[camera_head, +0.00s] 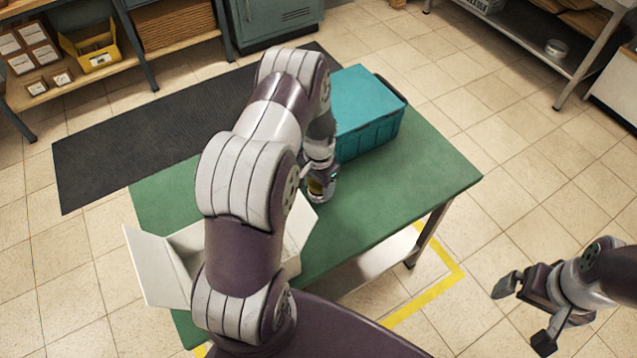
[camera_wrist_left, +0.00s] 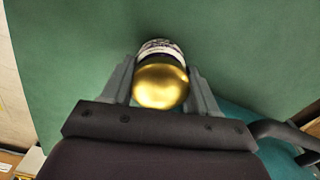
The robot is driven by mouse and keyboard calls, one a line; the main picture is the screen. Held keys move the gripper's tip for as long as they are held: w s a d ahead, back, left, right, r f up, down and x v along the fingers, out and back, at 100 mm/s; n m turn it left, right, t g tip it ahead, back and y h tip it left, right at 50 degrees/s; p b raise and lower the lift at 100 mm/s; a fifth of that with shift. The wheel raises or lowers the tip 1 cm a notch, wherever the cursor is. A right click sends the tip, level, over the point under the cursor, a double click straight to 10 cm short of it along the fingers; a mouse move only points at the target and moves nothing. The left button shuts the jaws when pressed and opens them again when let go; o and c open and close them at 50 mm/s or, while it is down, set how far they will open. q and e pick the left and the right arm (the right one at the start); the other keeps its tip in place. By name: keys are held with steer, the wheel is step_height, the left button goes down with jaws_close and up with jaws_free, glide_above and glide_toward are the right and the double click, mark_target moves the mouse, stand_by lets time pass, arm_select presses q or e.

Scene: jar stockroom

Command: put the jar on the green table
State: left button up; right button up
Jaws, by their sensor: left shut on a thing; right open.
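The jar has a gold lid and a pale, dark-marked label; it shows in the left wrist view (camera_wrist_left: 161,84) between the two fingers. My left gripper (camera_wrist_left: 161,90) is shut on it. In the head view the left gripper (camera_head: 318,190) is over the green table (camera_head: 410,185), and most of the jar is hidden behind my arm and gripper. I cannot tell whether the jar touches the tabletop. My right gripper (camera_head: 522,312) is open and empty, over the floor to the right of the table.
A teal crate (camera_head: 368,115) stands at the table's back. An open white box (camera_head: 185,262) sits at the table's left front, partly behind my arm. The table's right part is clear. A dark mat (camera_head: 120,150) lies on the floor behind, near shelves (camera_head: 120,65).

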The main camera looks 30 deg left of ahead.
arm_select(q)
steer(key=o, duration=1.3)
steer(key=shift+r, duration=0.2)
step_height(320, 180, up, 12)
steer(key=shift+f, duration=0.1)
